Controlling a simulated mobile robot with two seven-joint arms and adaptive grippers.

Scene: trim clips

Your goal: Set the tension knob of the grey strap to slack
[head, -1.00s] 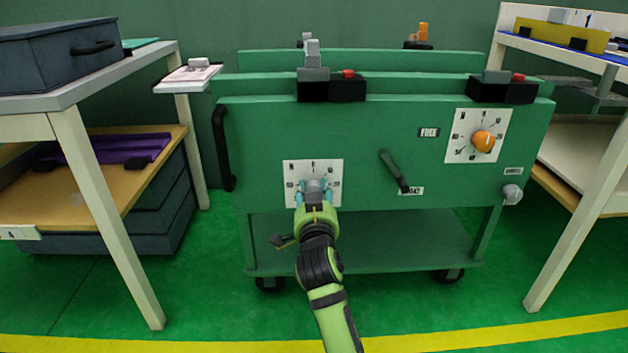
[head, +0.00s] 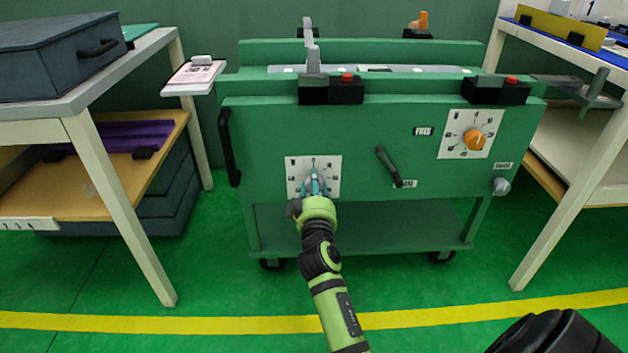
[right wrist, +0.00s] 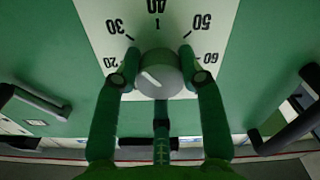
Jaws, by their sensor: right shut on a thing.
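A round grey knob (right wrist: 158,73) sits on a white dial plate (head: 328,166) on the left of the green cart's front panel. My right gripper (head: 315,183) is shut on this knob, one finger on each side, as the right wrist view (right wrist: 158,70) shows. The knob's white pointer line slants up and left in that view, toward the side with 20 and 30. In the head view the fingers mostly hide the knob. A grey strap-like piece (head: 311,46) stands upright on the cart top above the dial. My left gripper is not in view.
An orange knob (head: 474,139) on its own dial plate is at the panel's right. A dark lever (head: 389,166) hangs between the dials. A small grey knob (head: 501,187) sits at the lower right. A black handle (head: 229,146) is at the left edge. Tables flank the cart.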

